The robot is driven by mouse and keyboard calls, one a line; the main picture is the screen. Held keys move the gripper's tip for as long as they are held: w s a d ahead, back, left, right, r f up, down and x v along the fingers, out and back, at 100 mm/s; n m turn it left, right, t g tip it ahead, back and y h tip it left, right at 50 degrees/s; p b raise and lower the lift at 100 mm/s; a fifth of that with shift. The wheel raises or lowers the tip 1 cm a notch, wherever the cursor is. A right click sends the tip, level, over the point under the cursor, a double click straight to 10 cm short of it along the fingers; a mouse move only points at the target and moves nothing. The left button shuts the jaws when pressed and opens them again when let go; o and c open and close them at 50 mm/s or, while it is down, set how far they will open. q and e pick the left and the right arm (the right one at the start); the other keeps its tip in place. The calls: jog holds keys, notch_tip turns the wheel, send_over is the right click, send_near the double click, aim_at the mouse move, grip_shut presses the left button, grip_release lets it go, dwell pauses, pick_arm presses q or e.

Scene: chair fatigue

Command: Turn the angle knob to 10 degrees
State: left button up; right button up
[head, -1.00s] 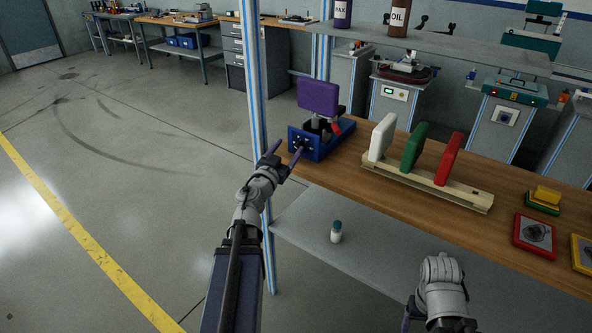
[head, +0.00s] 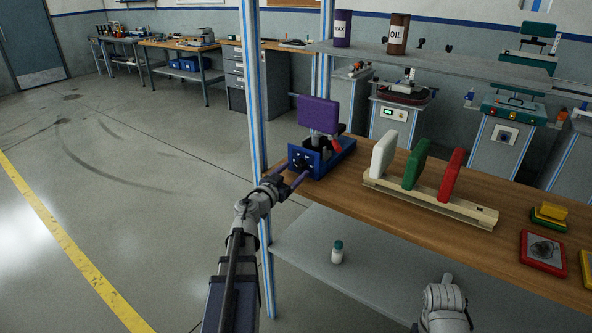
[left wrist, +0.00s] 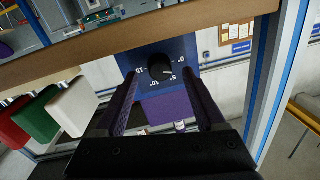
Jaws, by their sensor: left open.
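The blue device (head: 322,157) with a purple pad (head: 318,114) stands at the left end of the wooden bench. Its black angle knob (left wrist: 160,65) shows in the left wrist view on the blue face, among numbers 0, 5, 10 and 15, seen upside down. A small white mark on the knob's edge seems to point near 5. My left gripper (head: 291,174) is open in front of that face. In the left wrist view its fingers (left wrist: 162,84) reach toward the knob on either side, apparently short of it. My right gripper's fingers are not visible.
A wooden rack (head: 430,201) with white, green and red pads stands right of the device. A blue-white post (head: 257,120) rises close beside my left arm. A small bottle (head: 337,252) stands on the lower shelf. Wax and oil cans stand on the upper shelf.

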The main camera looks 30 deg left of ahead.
pick_arm(q)
jog(key=shift+w, duration=0.95)
jog(key=shift+c, duration=0.2)
grip_shut()
